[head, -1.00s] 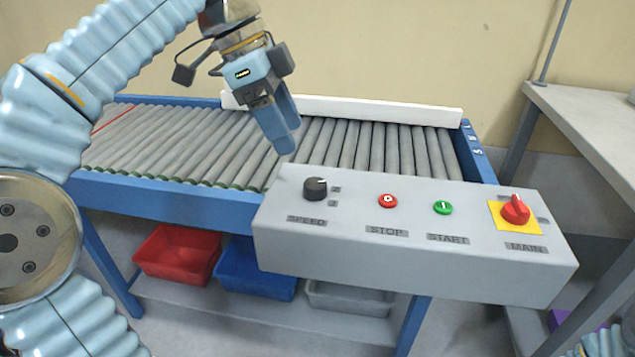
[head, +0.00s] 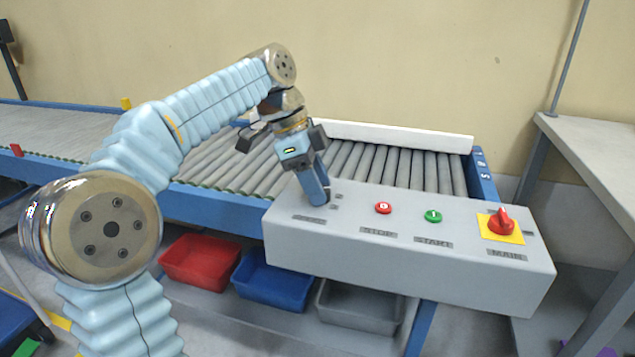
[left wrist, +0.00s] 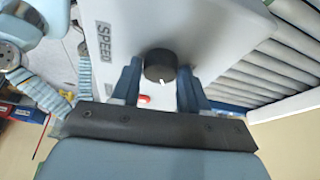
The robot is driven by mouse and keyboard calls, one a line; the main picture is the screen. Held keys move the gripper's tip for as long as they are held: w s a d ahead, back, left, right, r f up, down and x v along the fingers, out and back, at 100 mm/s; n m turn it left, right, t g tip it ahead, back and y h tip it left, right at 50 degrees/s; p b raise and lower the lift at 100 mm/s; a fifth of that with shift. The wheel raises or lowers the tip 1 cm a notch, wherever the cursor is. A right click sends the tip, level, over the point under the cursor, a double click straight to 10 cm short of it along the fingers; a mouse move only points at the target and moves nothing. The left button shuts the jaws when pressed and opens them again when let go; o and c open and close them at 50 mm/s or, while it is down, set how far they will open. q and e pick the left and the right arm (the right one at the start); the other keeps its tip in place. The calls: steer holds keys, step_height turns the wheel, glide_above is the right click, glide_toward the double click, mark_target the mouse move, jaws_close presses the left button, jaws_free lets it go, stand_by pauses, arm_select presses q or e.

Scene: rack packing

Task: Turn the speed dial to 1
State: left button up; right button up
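The grey control panel (head: 400,258) stands in front of the conveyor. Its black speed dial (left wrist: 160,64) shows in the left wrist view, next to the SPEED label (left wrist: 104,40). The dial's white mark points toward the bottom of that view. In the head view the dial is hidden behind my left gripper (head: 322,200), which reaches down to the panel. In the left wrist view the two blue fingers (left wrist: 160,78) stand apart, one on each side of the dial. I cannot tell whether they touch it. My right gripper is not in view.
On the panel right of the dial are a red stop button (head: 383,208), a green start button (head: 433,216) and a red main switch (head: 501,222) on yellow. The roller conveyor (head: 400,170) lies behind. Red, blue and grey bins sit below. A grey table (head: 590,140) stands at right.

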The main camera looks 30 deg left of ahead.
arm_select(q)
steer(key=c, duration=0.6)
steer(key=shift+n, duration=0.4)
steer(key=n+t, duration=0.1)
steer(key=n, duration=0.1)
steer(key=n+t+y, duration=0.1)
steer(key=n, duration=0.2)
steer(key=shift+s+d+n+b, duration=0.1)
steer(key=shift+s+n+b, duration=0.05)
steer(key=shift+n+b, duration=0.2)
steer(key=n+t+y, duration=0.1)
steer(key=n+y, duration=0.1)
steer(key=n, duration=0.3)
steer(key=shift+d, duration=0.1)
steer(key=shift+n+y, duration=0.3)
steer(key=shift+n, duration=0.05)
steer(key=o, duration=1)
steer(key=shift+o, duration=0.2)
